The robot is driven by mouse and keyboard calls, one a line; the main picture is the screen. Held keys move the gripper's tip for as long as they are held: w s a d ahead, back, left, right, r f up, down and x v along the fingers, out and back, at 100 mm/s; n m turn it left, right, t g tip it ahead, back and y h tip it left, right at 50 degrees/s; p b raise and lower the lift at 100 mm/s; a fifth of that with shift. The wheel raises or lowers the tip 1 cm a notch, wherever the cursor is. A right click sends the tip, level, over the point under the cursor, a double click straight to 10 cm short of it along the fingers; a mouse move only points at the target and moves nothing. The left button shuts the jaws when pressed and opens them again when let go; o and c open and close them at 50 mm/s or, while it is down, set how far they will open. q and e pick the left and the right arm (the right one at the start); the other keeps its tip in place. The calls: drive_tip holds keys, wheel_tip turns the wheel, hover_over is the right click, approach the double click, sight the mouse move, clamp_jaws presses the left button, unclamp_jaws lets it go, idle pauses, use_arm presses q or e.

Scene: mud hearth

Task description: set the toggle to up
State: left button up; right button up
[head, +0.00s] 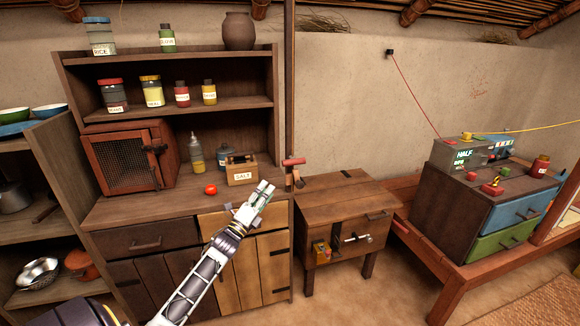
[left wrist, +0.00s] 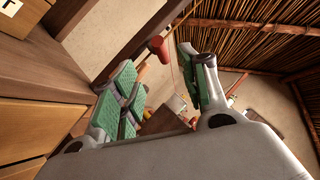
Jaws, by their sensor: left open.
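A red-handled lever (head: 293,162), which looks like the toggle, is mounted on the wooden post at the right end of the cupboard. Its red grip lies roughly level in the head view. In the left wrist view the red grip (left wrist: 157,48) shows beyond the fingertips, between them. My left gripper (head: 266,188) is just left of and below the lever in the head view. Its fingers (left wrist: 158,68) are spread with nothing between the pads, and it appears apart from the lever. My right gripper is not in view.
A salt box (head: 242,176) and a tomato (head: 211,189) stand on the counter left of the gripper. A small wooden table (head: 340,197) stands to the right. Farther right is a grey device (head: 463,155) with lit labels on a drawer chest.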

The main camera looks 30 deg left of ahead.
sight(285, 165)
use_arm(q)
drive_tip(key=shift+x, duration=6.95)
clamp_jaws()
